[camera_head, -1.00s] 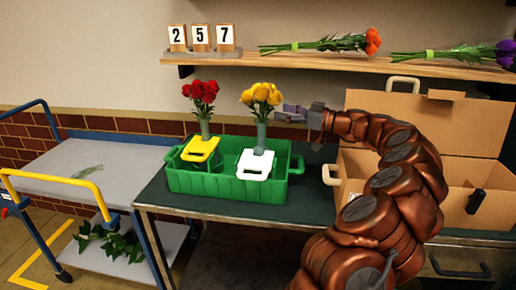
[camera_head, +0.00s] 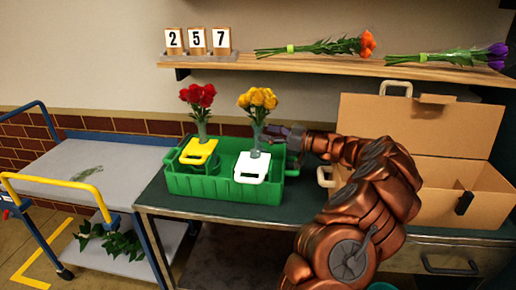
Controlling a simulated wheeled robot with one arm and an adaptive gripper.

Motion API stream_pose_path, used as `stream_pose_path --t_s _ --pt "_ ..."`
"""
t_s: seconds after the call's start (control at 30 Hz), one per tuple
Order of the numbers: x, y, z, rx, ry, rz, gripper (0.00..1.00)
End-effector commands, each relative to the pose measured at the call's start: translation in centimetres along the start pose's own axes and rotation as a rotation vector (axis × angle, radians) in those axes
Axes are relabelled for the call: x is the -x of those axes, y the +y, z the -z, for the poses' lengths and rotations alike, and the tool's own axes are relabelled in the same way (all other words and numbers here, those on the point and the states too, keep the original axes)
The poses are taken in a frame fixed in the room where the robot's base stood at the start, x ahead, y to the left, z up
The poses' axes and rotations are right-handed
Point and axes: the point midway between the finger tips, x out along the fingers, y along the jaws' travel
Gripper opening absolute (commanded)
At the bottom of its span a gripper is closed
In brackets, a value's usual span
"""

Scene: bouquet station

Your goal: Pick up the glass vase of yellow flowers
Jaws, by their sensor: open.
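The glass vase (camera_head: 257,140) of yellow flowers (camera_head: 258,100) stands upright at a white holder (camera_head: 252,168) in the green crate (camera_head: 205,187). A second glass vase (camera_head: 203,131) with red flowers (camera_head: 198,96) stands to its left, at a yellow holder (camera_head: 198,151). My gripper (camera_head: 272,134) is open, right beside the yellow flowers' vase at about mid-height. Its fingertips are small and partly hidden, so I cannot tell whether they straddle the glass or touch it.
An open cardboard box (camera_head: 420,128) stands on the table right of the crate. A wooden shelf (camera_head: 330,64) above bears number cards (camera_head: 197,40), an orange bouquet (camera_head: 330,46) and a purple bouquet (camera_head: 450,57). A grey cart (camera_head: 95,172) stands at left.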

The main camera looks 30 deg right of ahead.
Motion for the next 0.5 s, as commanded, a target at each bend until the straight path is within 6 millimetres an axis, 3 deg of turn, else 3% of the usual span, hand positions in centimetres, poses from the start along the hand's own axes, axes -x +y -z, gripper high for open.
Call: stream_pose_path --t_s 0.2,0.5 --pt "-2.3 0.0 0.2 -0.002 -0.003 0.0 0.68" --pt "-3.0 0.0 0.0 0.001 -0.001 -0.001 0.68"
